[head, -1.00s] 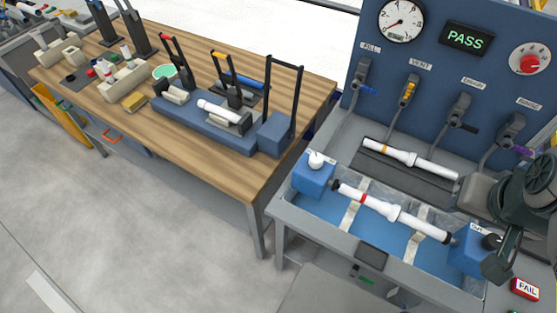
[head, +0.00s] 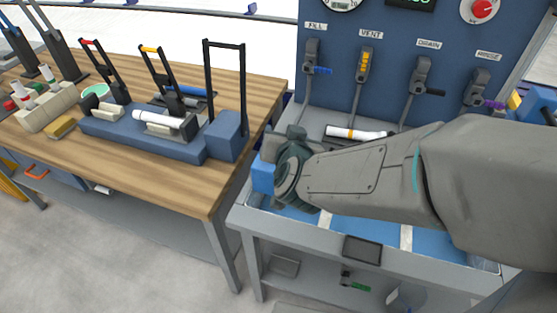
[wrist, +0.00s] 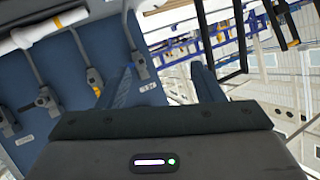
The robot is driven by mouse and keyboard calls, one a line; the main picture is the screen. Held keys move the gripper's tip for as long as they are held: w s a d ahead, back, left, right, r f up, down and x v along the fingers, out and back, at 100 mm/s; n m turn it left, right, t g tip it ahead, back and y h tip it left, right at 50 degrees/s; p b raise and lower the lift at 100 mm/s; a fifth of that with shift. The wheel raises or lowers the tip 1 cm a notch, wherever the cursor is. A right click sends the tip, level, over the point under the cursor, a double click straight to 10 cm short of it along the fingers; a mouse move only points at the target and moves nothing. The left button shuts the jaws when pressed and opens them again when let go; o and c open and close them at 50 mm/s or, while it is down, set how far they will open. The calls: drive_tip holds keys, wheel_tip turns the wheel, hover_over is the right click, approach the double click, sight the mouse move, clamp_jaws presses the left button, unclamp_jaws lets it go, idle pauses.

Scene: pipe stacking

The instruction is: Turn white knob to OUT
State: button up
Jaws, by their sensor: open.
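The white knob is not visible in either current view. My wrist covers the place on top of the blue block (head: 263,177) at the left end of the wash tank, where it stood. Part of the block's left side still shows beside my wrist. In the wrist view my gripper (wrist: 162,88) is open, its two dark fingers apart with nothing between them. The head view does not show the fingertips clearly, so I cannot tell whether they touch the knob. The pipe between the tank's end blocks is hidden behind my arm.
A white pipe (head: 355,133) lies behind my arm, below the blue panel (head: 385,60) with its FILL valve (head: 312,62) and other valves. The wooden bench (head: 140,165) with a blue pipe fixture (head: 150,132) stands to the left. Floor is clear in front.

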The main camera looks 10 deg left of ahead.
drive_tip(key=s+a+f+t+h+b, duration=0.35)
drive_tip(key=s+f+t+b, duration=0.2)
drive_tip(key=f+b, duration=0.35)
drive_tip(key=shift+h, duration=0.25)
drive_tip(key=w, duration=1.3)
drive_tip(key=shift+f, duration=0.35)
drive_tip(key=c, duration=1)
